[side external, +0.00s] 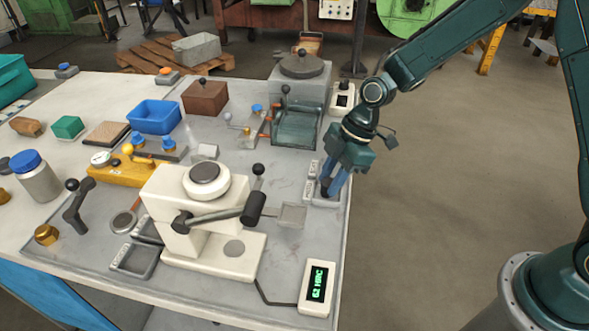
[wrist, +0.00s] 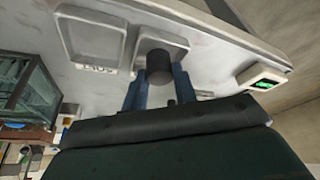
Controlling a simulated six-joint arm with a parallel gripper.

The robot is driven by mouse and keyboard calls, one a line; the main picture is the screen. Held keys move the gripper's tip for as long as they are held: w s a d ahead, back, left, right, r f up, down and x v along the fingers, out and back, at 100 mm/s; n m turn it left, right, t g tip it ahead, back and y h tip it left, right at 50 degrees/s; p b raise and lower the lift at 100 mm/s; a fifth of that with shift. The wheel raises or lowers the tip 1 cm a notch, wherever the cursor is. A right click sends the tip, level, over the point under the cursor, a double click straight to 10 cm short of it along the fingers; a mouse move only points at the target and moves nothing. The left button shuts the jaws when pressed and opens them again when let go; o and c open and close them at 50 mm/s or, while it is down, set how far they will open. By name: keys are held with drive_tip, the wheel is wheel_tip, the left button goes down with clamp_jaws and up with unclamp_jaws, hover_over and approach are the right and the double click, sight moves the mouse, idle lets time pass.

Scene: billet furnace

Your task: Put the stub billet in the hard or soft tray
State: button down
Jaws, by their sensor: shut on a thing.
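My gripper (side external: 329,189) is shut on the stub billet, a short dark cylinder (wrist: 159,67), near the table's right edge. In the wrist view the blue fingers (wrist: 160,92) flank the billet, which overlaps a shallow grey tray (wrist: 178,44). I cannot tell whether it touches the tray floor. A second, similar tray (wrist: 92,38) lies beside it with a small label I cannot read surely. In the side view another pair of small grey trays (side external: 125,272) lies at the front left of the white tester (side external: 205,215); their labels are too small to read.
A display (side external: 317,285) at the front right reads 62 HRC. A glass-walled box (side external: 296,124) and a grey furnace-like block (side external: 300,85) stand behind my gripper. The tester's lever (side external: 228,213) sticks out rightward.

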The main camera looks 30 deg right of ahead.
drive_tip(key=shift+f, duration=0.2)
drive_tip(key=shift+f, duration=0.15)
drive_tip(key=c, duration=1.1)
unclamp_jaws()
drive_tip(key=shift+w+r, duration=0.1)
drive_tip(key=shift+r, duration=0.1)
drive_tip(key=v, duration=1.2)
drive_tip(key=shift+a, duration=0.1)
